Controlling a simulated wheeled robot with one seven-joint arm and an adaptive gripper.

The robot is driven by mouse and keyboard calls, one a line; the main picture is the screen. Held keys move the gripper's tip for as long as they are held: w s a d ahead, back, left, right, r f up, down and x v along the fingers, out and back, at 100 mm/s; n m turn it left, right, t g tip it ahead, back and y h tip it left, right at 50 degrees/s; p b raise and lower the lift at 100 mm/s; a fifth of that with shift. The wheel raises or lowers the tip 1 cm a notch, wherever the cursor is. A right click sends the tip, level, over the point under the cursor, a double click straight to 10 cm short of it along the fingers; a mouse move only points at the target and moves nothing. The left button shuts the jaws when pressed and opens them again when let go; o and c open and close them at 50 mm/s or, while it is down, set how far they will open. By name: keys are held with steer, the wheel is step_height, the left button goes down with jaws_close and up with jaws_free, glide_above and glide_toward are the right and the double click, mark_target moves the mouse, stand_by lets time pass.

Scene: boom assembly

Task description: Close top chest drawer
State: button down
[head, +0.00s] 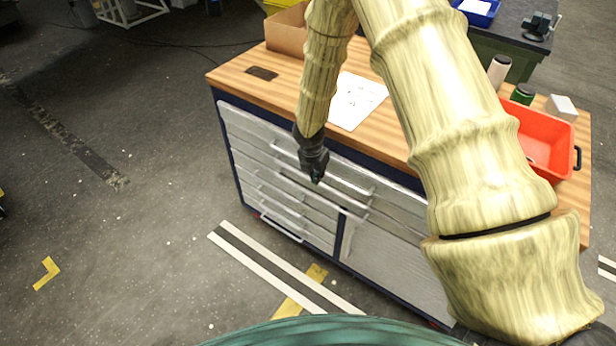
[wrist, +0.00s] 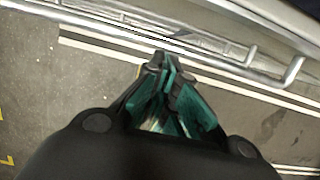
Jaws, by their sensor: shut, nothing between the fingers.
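The chest is a blue-framed cabinet under a wooden worktop, with several silver drawers on its left side in the head view. The top drawer (head: 243,124) is the uppermost silver front, with a long bar handle (head: 350,186). How far it stands out is hard to tell. My gripper (head: 316,179) points down in front of the upper drawers, its fingers together and empty, covering part of the fronts. In the wrist view, my gripper's fingertips (wrist: 165,62) are close to a silver bar handle (wrist: 225,66); I cannot tell if they touch it.
The worktop (head: 400,135) bears a cardboard box (head: 286,32), a white paper (head: 356,101) and a red bin (head: 538,137). A cabinet door (head: 395,262) is below right. The floor (head: 130,240) in front and to the left is clear, with painted stripes.

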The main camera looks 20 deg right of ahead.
steer(key=shift+w+d, duration=0.35)
steer(key=shift+d, duration=0.25)
steer(key=shift+d+r, duration=0.1)
steer(key=shift+d, duration=0.05)
steer(key=s+a+r+b, duration=0.1)
steer(key=a+r, duration=0.1)
steer(key=r, duration=0.3)
steer(key=s+a+r+b, duration=0.1)
steer(key=s+a+r, duration=0.1)
steer(key=r, duration=0.3)
steer(key=shift+s+a, duration=0.3)
steer(key=shift+a, duration=0.55)
